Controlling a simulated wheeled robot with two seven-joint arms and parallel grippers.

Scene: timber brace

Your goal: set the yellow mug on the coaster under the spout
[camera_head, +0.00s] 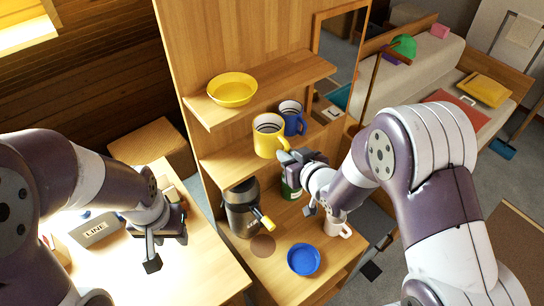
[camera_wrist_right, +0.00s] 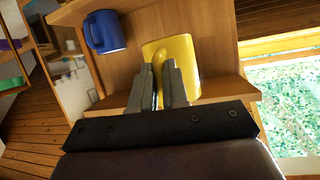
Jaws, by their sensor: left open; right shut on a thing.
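The yellow mug (camera_head: 266,138) is upright at the front of the middle shelf; I cannot tell whether it rests on it. My right gripper (camera_head: 287,158) is shut on its handle. In the right wrist view the fingers (camera_wrist_right: 160,88) close around the handle of the yellow mug (camera_wrist_right: 182,60). The dark coffee machine (camera_head: 240,208) with a yellow-tipped handle stands on the lower counter. The round brown coaster (camera_head: 263,247) lies in front of it, bare on top. The spout is not clearly visible. My left gripper (camera_head: 166,250) is open and empty over the desk at left.
A blue mug (camera_head: 292,118) stands beside the yellow one. A yellow bowl (camera_head: 232,90) is on the upper shelf. A blue bowl (camera_head: 303,259), a white mug (camera_head: 337,226) and a green item (camera_head: 290,188) occupy the counter right of the coaster. The upper shelf overhangs the mugs.

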